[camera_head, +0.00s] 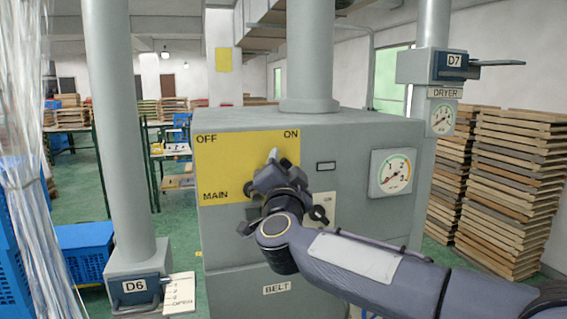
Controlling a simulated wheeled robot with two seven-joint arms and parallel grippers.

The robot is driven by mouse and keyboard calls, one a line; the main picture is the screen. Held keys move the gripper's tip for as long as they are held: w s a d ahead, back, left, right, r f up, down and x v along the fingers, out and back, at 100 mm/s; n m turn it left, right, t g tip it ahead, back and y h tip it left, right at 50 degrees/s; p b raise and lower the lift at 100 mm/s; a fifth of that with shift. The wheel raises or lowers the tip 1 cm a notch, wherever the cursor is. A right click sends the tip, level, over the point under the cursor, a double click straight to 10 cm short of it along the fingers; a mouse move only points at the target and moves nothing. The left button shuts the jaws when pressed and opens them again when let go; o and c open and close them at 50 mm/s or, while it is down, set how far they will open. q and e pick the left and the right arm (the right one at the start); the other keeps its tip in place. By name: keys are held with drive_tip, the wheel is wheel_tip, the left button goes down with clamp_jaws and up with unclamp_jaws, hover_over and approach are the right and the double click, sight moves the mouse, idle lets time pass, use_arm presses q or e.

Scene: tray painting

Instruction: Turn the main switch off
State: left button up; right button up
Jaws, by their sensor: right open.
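The main switch's yellow plate (222,165) is on the front of a grey machine cabinet. It reads OFF at its upper left, ON at its upper right and MAIN at its lower left. My right gripper (270,172) is in front of the plate's right part, with its fingers towards the panel. It is open. A pale tip shows between its fingers, but I cannot tell whether this is the switch handle or part of my gripper. The gripper and wrist hide the rest of the switch, so its setting and any contact are unclear. My left gripper is out of view.
A gauge (392,174) is on the cabinet's right, and a BELT label (277,288) is below. A grey pipe with a D6 box (139,287) stands at left. The D7 lever box (451,66) is at upper right. Stacked wooden trays (510,190) stand at right.

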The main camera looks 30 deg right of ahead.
drive_tip(key=shift+w+d, duration=0.1)
clamp_jaws()
idle(0.4)
